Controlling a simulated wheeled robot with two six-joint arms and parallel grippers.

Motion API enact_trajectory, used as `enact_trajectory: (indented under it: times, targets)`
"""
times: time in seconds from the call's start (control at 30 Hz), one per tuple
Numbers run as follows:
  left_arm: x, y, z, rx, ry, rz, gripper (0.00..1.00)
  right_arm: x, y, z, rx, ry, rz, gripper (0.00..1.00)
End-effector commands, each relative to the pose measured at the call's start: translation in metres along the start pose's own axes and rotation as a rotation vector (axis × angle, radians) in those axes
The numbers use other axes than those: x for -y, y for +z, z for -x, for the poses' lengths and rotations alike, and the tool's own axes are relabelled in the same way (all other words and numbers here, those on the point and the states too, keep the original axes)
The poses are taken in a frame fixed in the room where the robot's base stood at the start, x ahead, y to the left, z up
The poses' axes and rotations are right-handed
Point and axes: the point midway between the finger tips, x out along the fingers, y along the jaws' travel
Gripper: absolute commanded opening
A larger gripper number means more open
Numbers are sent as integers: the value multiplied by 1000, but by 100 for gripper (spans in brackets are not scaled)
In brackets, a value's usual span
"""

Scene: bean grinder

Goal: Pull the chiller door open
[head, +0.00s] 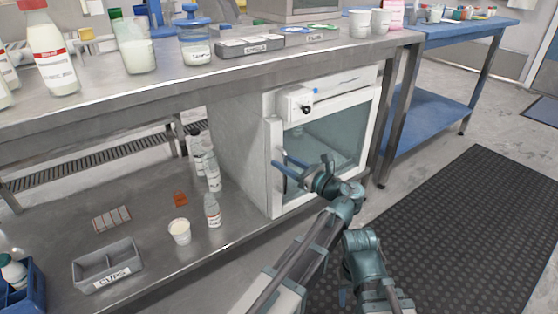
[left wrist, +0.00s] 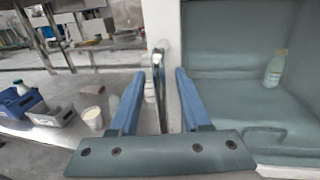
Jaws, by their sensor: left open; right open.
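The chiller (head: 240,150) is a white cabinet under the steel bench. Its glass door (head: 345,130) has a white frame and looks shut in the head view. My left gripper (head: 297,158) is open in front of the door's left side. In the left wrist view, the vertical metal door handle (left wrist: 159,88) stands between the two blue fingers; I cannot tell whether either finger touches it. A bottle (left wrist: 274,68) shows behind the glass. My right gripper (head: 372,296) is low at the bottom edge of the head view, partly cut off, open and away from the chiller.
Bottles (head: 213,211), a cup (head: 179,232) and a grey tray (head: 108,266) stand on the lower shelf left of the chiller. A blue table (head: 440,115) stands to the right. The floor with the black mat (head: 470,230) in front is clear.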

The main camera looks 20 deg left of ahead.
Motion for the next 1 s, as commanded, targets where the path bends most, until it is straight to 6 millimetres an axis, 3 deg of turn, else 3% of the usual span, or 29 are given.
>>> enact_trajectory:
  times: [0.13,0.3,0.4,1.0]
  targets:
    - [0,0,0,0,0,0,43,0,0,0,0,0,0,50]
    - [0,0,0,0,0,0,13,0,0,0,0,0,0,50]
    - [0,0,0,0,0,0,0,0,0,0,0,0,0,50]
    - [0,0,0,0,0,0,0,0,0,0,0,0,0,50]
